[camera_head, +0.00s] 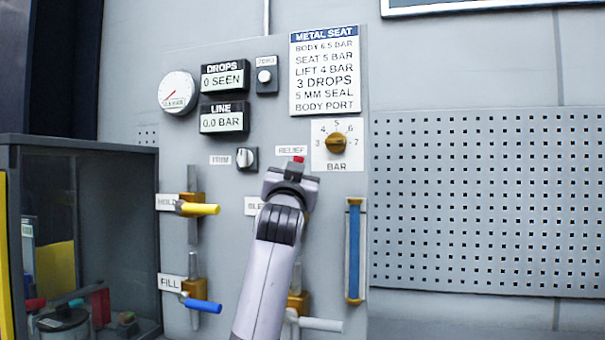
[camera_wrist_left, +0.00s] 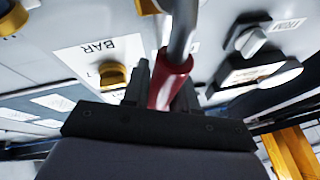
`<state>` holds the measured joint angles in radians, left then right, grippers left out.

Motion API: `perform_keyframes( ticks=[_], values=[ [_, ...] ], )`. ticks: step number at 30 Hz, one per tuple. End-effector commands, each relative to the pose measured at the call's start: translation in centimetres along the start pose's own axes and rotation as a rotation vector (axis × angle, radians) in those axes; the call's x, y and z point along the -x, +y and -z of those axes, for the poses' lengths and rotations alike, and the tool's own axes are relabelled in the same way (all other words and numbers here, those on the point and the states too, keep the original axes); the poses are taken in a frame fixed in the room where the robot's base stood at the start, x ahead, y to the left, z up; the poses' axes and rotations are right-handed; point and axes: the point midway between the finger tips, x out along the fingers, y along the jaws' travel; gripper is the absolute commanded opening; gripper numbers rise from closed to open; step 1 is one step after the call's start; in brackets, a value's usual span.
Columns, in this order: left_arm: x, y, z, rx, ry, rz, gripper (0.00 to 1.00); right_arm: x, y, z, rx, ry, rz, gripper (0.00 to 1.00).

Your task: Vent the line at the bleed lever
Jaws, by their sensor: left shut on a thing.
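My left gripper (camera_head: 292,172) is raised against the panel just below the RELIEF label. It is shut on a red handle, whose tip (camera_head: 298,159) shows above the fingers. In the left wrist view the red sleeve of this handle (camera_wrist_left: 171,80) sits between the fingers, with a grey metal rod running out of it. The BLE... label (camera_head: 252,206) is partly covered by my arm. The valve body behind my arm is mostly hidden. The LINE display (camera_head: 223,119) reads 0.0 BAR and the DROPS display (camera_head: 224,78) reads 0 SEEN. My right gripper is not in view.
On the left are the yellow HOLD lever (camera_head: 203,209) and the blue FILL lever (camera_head: 203,306). A pale lever (camera_head: 320,325) is at lower right of my arm. The BAR knob (camera_head: 336,143) is close to the gripper. A blue tube (camera_head: 354,250) and perforated board (camera_head: 490,200) are further right.

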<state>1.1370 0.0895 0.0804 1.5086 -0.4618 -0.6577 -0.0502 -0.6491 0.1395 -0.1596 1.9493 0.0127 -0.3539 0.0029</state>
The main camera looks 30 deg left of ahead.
Motion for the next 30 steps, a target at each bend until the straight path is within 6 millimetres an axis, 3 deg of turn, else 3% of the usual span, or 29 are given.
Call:
perform_keyframes(
  ticks=[23,24,25,30],
  values=[
    [-0.15,-0.72,-0.20,0.089,-0.026,0.036,0.00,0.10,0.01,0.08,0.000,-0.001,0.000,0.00],
    [-0.15,-0.72,-0.19,0.088,-0.026,0.036,0.40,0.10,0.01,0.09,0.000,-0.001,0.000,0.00],
    [-0.15,-0.72,-0.19,0.088,-0.026,0.036,0.48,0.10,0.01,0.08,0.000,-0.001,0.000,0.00],
    [-0.15,-0.73,-0.16,0.087,-0.026,0.036,0.48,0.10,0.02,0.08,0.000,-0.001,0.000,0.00]
  ],
)
